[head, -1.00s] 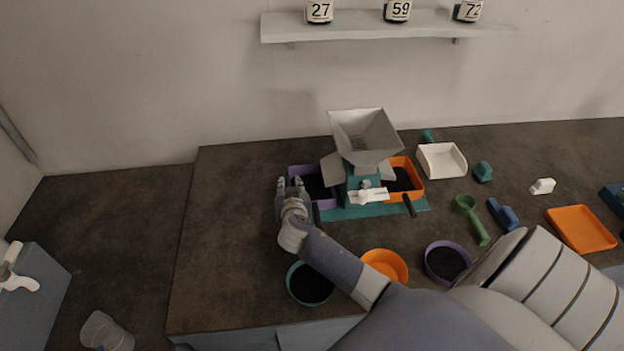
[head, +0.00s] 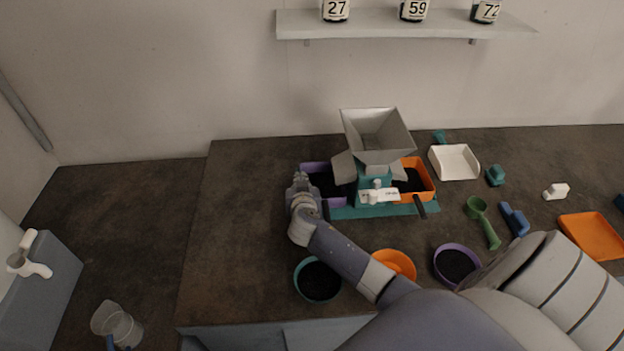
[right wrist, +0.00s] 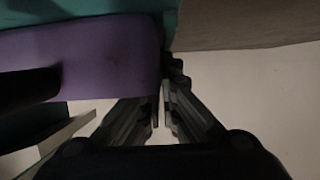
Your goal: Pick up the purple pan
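The purple pan (head: 314,168) sits at the left of the teal sieve shaker (head: 374,184), with dark material in it. In the right wrist view the pan's purple wall (right wrist: 105,58) fills the upper left. My right gripper (head: 299,179) is at the pan's left edge, and its fingers are close together. In the right wrist view the fingertips (right wrist: 165,88) meet at the end of the purple wall, shut on it; the exact contact is dark. The pan looks level. My left gripper is not in view.
An orange pan (head: 428,186) sits at the shaker's right, and a grey hopper (head: 378,135) rises above. Teal, orange (head: 397,262) and purple (head: 441,270) bowls stand at the front, near my right arm. Scoops and an orange tray (head: 592,236) lie to the right. The counter's left part is clear.

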